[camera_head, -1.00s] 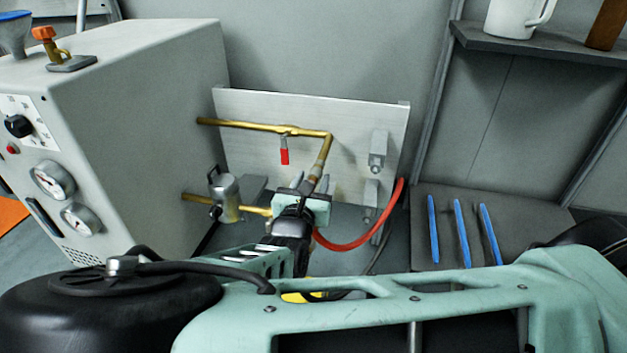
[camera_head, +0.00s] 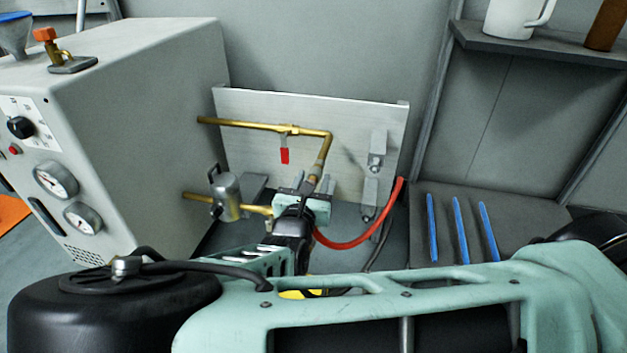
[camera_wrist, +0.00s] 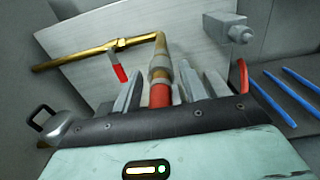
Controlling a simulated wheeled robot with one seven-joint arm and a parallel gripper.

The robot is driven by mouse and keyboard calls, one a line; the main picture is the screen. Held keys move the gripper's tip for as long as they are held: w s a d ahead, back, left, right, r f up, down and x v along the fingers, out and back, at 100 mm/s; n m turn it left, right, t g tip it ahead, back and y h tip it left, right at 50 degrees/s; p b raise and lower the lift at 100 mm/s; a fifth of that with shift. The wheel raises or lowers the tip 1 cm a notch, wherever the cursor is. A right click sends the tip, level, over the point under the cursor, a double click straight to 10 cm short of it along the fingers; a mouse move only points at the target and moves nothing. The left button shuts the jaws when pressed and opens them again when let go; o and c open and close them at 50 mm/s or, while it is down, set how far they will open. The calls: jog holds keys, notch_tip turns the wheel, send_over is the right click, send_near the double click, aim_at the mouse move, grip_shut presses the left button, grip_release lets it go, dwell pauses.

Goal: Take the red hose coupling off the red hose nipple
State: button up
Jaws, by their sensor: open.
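The red hose coupling (camera_wrist: 160,95) shows as a red band at the lower end of the brass pipe (camera_wrist: 160,50) in the wrist view. The nipple cannot be told apart from the pipe end and coupling. My gripper (camera_wrist: 162,92) is open, with grey fingers on either side of the red band; contact cannot be told. In the head view my gripper (camera_head: 314,188) is at the pipe's lower end and hides the coupling. The red hose (camera_head: 362,240) curves from behind my gripper up to the right.
A red-handled valve (camera_head: 285,154) is on the brass pipe before a metal panel (camera_head: 250,155). Two grey blocks are mounted at right, the upper one (camera_head: 377,148) clear. A grey machine (camera_head: 150,130) stands left. Blue strips (camera_head: 461,230) lie right; a mug (camera_head: 512,18) is on a shelf.

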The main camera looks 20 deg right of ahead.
jog(key=shift+w+d+r+p, duration=0.1)
jog(key=shift+d+r+p, duration=0.05)
jog(key=shift+d+p, duration=0.45)
jog(key=shift+c, duration=0.2)
grip_shut()
jog(key=shift+a, duration=0.1)
jog(key=shift+p+v, duration=0.8)
jog(key=shift+v, duration=0.3)
jog(key=shift+p+v, duration=0.95)
jog(key=shift+v, duration=1.1)
jog(key=shift+w+a, duration=0.1)
